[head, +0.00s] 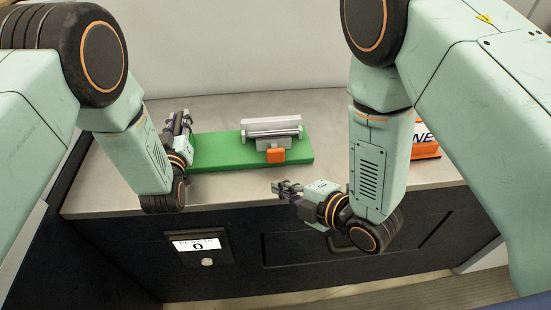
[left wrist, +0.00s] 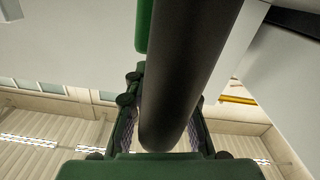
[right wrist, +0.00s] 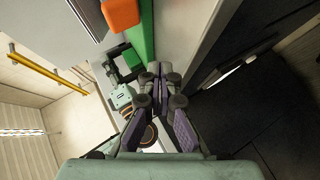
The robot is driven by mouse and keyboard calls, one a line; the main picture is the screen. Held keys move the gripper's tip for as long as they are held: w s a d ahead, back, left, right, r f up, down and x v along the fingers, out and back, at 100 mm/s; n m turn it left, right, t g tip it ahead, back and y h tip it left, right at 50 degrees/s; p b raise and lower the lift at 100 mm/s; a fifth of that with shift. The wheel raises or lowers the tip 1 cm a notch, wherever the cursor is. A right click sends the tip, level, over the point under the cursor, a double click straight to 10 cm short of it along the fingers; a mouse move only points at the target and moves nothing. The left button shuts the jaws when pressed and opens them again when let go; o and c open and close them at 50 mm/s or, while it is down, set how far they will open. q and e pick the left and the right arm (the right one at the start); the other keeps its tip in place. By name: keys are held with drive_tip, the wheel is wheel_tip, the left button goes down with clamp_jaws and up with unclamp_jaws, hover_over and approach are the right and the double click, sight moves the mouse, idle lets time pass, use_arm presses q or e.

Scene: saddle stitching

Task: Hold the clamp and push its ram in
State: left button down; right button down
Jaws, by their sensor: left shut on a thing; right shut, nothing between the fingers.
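The clamp is a green base (head: 225,150) with a grey and white jaw unit (head: 272,128) on top. The orange ram block (head: 276,155) sticks out at the front of the unit. My left gripper (head: 180,122) is at the left end of the base. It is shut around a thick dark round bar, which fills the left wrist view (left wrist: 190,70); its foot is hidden. My right gripper (head: 278,187) is shut and empty, in front of and below the orange block, apart from it. The orange block (right wrist: 122,14) also shows in the right wrist view.
The clamp lies on a grey worktop (head: 110,185). An orange and white box (head: 425,140) stands at the right, partly behind my right arm. The dark cabinet front below carries a small display panel (head: 197,245).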

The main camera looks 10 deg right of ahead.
use_arm(q)
drive_tip(key=shift+a, duration=0.1)
use_arm(e)
drive_tip(key=s+d+n+t+y, duration=0.2)
drive_tip(key=s+d+n+y, duration=0.2)
drive_tip(key=d, duration=0.4)
drive_tip(key=shift+d+f+n+t+y, duration=0.25)
drive_tip(key=shift+d+n+t+y, duration=0.05)
drive_tip(key=shift+n, duration=0.2)
drive_tip(key=shift+s, duration=0.1)
approach(271, 158)
drive_tip(key=a, duration=0.4)
drive_tip(key=shift+a+r, duration=0.1)
drive_tip(key=shift+a, duration=0.1)
drive_tip(key=shift+w, duration=2.05)
